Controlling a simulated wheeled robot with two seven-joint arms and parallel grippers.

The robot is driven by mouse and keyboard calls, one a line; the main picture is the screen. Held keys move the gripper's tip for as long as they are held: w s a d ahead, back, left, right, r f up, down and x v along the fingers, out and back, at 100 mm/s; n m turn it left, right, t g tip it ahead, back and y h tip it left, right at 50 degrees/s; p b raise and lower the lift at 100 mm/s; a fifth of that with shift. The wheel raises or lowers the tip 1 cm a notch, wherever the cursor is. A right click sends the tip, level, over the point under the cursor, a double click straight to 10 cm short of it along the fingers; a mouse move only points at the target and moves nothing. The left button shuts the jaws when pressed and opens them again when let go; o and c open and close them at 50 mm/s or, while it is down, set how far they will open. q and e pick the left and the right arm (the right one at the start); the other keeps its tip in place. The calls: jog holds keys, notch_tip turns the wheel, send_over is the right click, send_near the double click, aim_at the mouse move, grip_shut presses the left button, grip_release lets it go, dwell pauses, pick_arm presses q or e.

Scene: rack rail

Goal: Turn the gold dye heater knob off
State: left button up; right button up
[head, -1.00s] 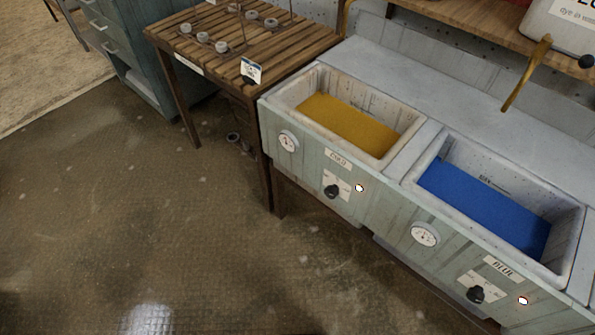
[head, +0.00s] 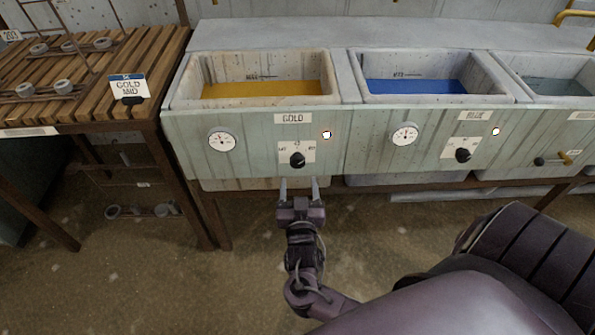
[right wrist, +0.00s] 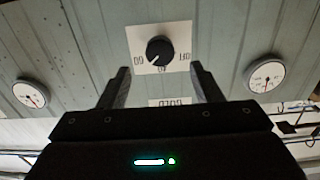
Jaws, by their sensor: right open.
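The gold dye heater knob (head: 297,160) is black and round on a white dial plate, under the label GOLD on the pale green front panel. In the right wrist view the knob (right wrist: 160,50) shows upside down, with OFF to the right of it and its white pointer mark aimed to the lower left. My right gripper (head: 299,184) is open and empty just below the knob in the head view. Its two fingers (right wrist: 160,82) stand apart in the wrist view, with the knob beyond the gap, and no contact shows. My left gripper is out of view.
A lit indicator (head: 326,135) and a gauge (head: 221,140) flank the gold knob. The blue tank's knob (head: 462,155) and gauge (head: 404,134) sit to the right. A slatted wooden table (head: 150,112) stands at the left. The floor in front is clear.

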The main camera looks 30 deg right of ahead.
aim_at(298, 165)
pick_arm(q)
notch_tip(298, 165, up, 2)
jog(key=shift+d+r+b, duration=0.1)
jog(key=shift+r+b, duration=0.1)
jog(key=shift+b, duration=0.1)
pick_arm(e)
jog(key=x, duration=0.7)
jog(key=shift+c, duration=0.5)
jog(key=c, duration=0.9)
